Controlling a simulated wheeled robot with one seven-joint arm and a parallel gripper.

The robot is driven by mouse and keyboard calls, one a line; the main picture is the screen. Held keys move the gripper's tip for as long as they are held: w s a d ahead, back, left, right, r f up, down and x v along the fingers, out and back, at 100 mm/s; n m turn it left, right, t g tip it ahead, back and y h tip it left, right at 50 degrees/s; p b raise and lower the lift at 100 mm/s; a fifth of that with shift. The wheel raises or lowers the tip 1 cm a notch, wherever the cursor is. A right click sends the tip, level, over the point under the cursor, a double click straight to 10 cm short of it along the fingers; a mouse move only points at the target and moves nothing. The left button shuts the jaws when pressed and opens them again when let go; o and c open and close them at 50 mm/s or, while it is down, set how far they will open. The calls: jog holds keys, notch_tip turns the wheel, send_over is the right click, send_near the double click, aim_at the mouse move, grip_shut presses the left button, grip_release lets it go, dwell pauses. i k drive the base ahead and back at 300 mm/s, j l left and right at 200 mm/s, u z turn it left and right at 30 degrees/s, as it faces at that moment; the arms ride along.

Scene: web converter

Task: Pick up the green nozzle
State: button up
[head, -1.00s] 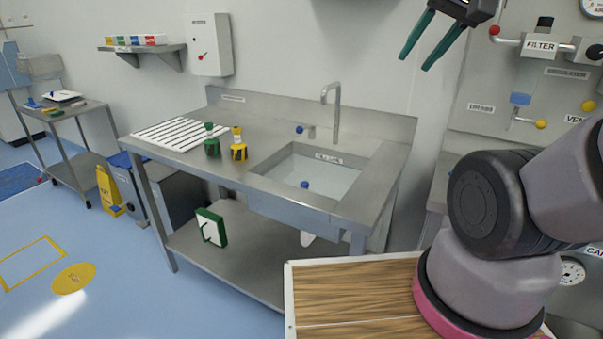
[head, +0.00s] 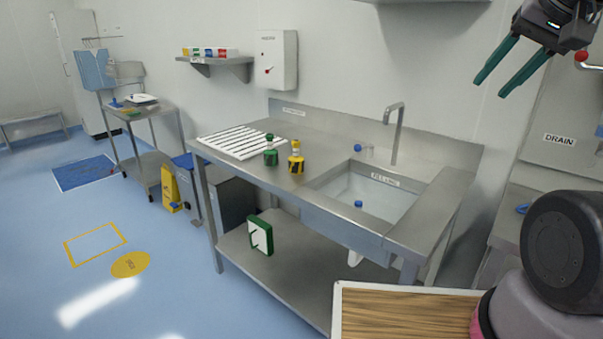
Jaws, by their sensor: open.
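The green nozzle (head: 271,151) stands upright on the steel sink bench (head: 310,146), left of the basin. A yellow and black nozzle (head: 296,158) of like shape stands just to its right. My gripper (head: 505,78) is at the upper right, high up and well apart from the green nozzle. Its two dark green fingers are spread, with nothing between them.
A white slatted rack (head: 243,141) lies on the bench left of the nozzles. The sink basin (head: 365,196) and tap (head: 395,130) are to their right. A wood-topped surface (head: 405,315) is in front. Blue floor at left is mostly free, with a yellow sign (head: 171,190) by the bench.

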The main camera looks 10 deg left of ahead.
aim_at(270, 156)
jog(key=j+z, duration=0.1)
jog(key=j, duration=0.65)
jog(key=i+j, duration=0.15)
jog(key=j, duration=0.25)
jog(key=i+j+z, duration=0.15)
jog(key=j, duration=0.3)
jog(key=i+j, duration=0.1)
jog(key=j, duration=0.3)
jog(key=i+j+z, duration=0.1)
jog(key=i, duration=0.25)
jog(key=i+j+z, duration=0.1)
jog(key=i+j, duration=0.2)
